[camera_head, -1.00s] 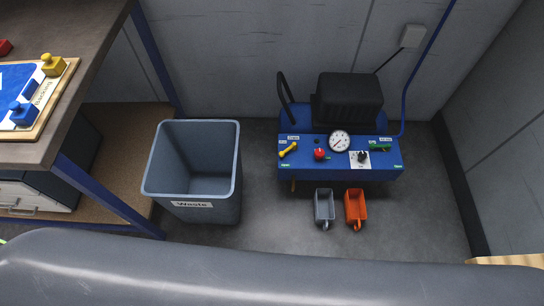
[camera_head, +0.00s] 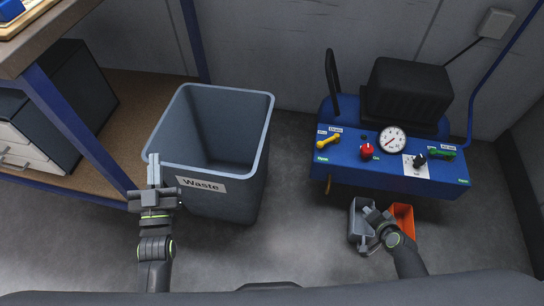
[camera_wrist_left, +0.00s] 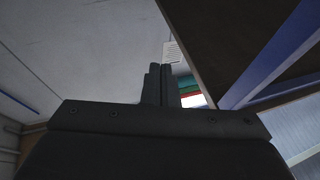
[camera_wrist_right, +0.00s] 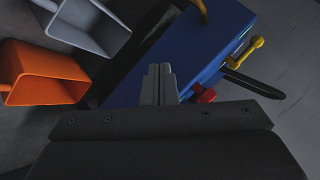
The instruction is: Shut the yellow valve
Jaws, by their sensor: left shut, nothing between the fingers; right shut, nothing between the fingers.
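The yellow valve (camera_head: 328,139) is a small lever handle at the left end of the blue machine's (camera_head: 370,170) top panel, lying at a slant. It also shows in the right wrist view (camera_wrist_right: 245,52), past the machine's edge. My right gripper (camera_head: 369,212) is shut and empty, in front of the machine and over the grey scoop, apart from the yellow valve. Its closed fingers show in the right wrist view (camera_wrist_right: 158,85). My left gripper (camera_head: 153,168) is shut and empty, beside the waste bin's front left corner. Its fingers also show in the left wrist view (camera_wrist_left: 160,85).
On the panel are a red knob (camera_head: 367,151), a gauge (camera_head: 393,139), a black knob (camera_head: 420,160) and a green lever (camera_head: 442,153). A grey scoop (camera_head: 357,222) and an orange scoop (camera_head: 404,215) lie below. The waste bin (camera_head: 235,205) stands left, near a workbench (camera_head: 40,35).

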